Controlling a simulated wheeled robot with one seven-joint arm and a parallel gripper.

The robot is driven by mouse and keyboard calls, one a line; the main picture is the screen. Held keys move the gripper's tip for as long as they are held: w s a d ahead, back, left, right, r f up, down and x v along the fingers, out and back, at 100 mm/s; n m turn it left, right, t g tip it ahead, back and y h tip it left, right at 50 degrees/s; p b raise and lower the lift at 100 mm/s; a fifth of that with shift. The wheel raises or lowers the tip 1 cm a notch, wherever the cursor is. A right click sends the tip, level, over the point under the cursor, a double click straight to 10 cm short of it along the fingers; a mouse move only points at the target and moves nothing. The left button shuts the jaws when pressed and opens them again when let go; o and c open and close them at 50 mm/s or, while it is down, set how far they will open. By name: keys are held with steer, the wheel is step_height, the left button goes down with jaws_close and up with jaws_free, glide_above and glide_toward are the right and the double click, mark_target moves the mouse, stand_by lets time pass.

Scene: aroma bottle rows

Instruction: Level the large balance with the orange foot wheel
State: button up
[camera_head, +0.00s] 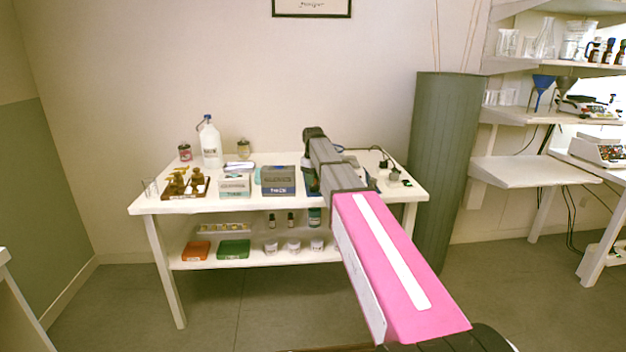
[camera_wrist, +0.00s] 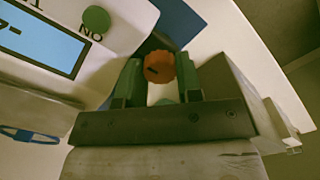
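In the wrist view, the orange foot wheel (camera_wrist: 160,67) has a dark mark on its face and sits between the two green fingertips of my gripper (camera_wrist: 160,80). The fingers flank it with little or no gap; whether they press on it I cannot tell. The large balance (camera_wrist: 95,20), with a pale body, lit blue display and round green ON button, fills the upper left. Its level indicator is not visible. In the head view, my arm reaches over the white table and hides my gripper and the wheel.
Black plugs (camera_head: 394,173) lie at right. A dark green column (camera_head: 445,160) stands close to the right table end.

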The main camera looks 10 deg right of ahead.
steer(key=shift+m, duration=0.3)
steer(key=m, duration=0.3)
steer(key=shift+m, duration=0.4)
steer(key=m, duration=1.3)
steer(key=shift+m, duration=0.3)
steer(key=o, duration=0.9)
steer(key=shift+o, duration=0.2)
